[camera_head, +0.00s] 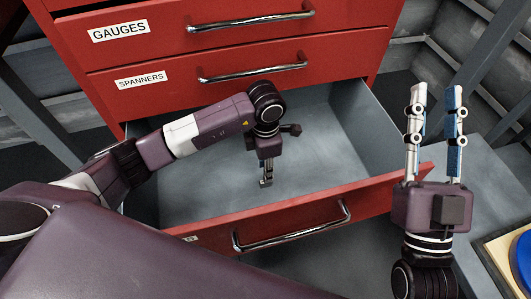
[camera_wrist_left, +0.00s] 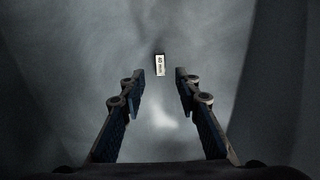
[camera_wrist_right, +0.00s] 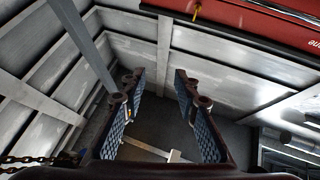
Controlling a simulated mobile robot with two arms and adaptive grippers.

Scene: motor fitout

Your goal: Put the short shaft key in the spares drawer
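The bottom drawer (camera_head: 330,130) of the red cabinet is pulled open, and its grey inside looks otherwise bare. Its front label is mostly hidden by my left arm. My left gripper (camera_head: 266,182) points down inside the drawer. In the left wrist view my left gripper (camera_wrist_left: 157,88) is open, with a gap between its fingers. A small pale block with dark marks, seemingly the short shaft key (camera_wrist_left: 160,65), shows just beyond the fingertips against the grey drawer floor, apart from both fingers. My right gripper (camera_head: 436,95) is open and empty, pointing up right of the drawer.
Shut drawers labelled GAUGES (camera_head: 120,31) and SPANNERS (camera_head: 140,77) are above the open one. The drawer's red front (camera_head: 380,197) and its handle stand near my arms. A tray with a blue round thing (camera_head: 522,255) is at the lower right.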

